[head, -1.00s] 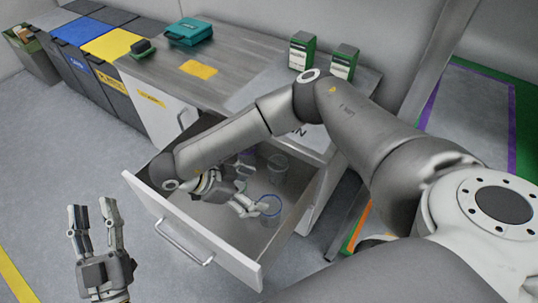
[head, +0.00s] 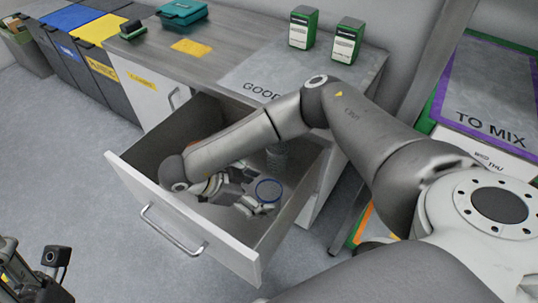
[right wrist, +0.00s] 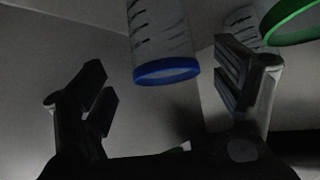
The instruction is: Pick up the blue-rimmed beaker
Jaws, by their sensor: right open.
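The blue-rimmed beaker (head: 269,190) is clear and stands in the open drawer. My right gripper (head: 255,206) is down in the drawer, close beside the beaker on its near-left side. In the right wrist view the blue-rimmed beaker (right wrist: 163,45) appears between the two spread fingers of my right gripper (right wrist: 163,85), with gaps on both sides. Whether it is fully within finger reach cannot be told. My left gripper (head: 32,272) is partly cut off at the lower left corner of the head view, and its opening is unclear.
The drawer (head: 185,222) has a raised front and side walls around the arm. A green-rimmed beaker (right wrist: 295,20) and another clear vessel (right wrist: 243,25) stand close to the right finger. Green-and-white boxes (head: 347,40) stand on the counter (head: 235,45) above.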

